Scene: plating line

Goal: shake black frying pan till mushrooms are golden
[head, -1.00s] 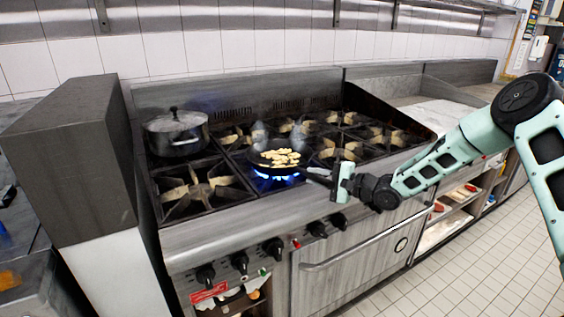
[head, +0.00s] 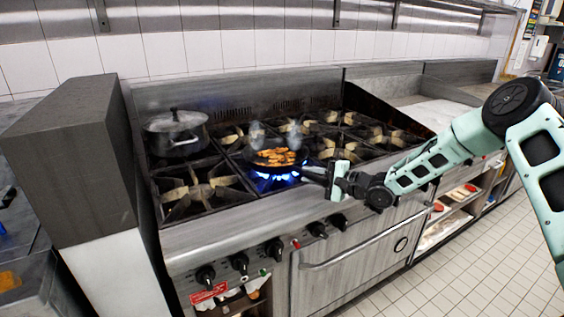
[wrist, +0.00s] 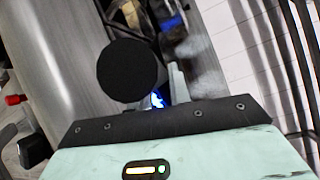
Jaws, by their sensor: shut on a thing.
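The black frying pan (head: 257,161) is over a lit burner with a blue flame (head: 276,178) near the middle front of the stove. The mushrooms (head: 276,156) in it look golden brown with darker edges, and steam rises above them. My gripper (head: 328,177) is shut on the pan's handle at the stove's front edge. In the wrist view a dark round end (wrist: 127,68), which seems to be the handle, hides most of the jaws, and one pale finger (wrist: 178,82) shows beside it. The pan's inside is not visible there.
A lidded steel pot (head: 177,133) stands on the back left burner. The front left burner (head: 197,190) and the burners to the right are empty. Control knobs (head: 240,262) line the stove's front below my gripper. A grey block (head: 70,165) bounds the left side.

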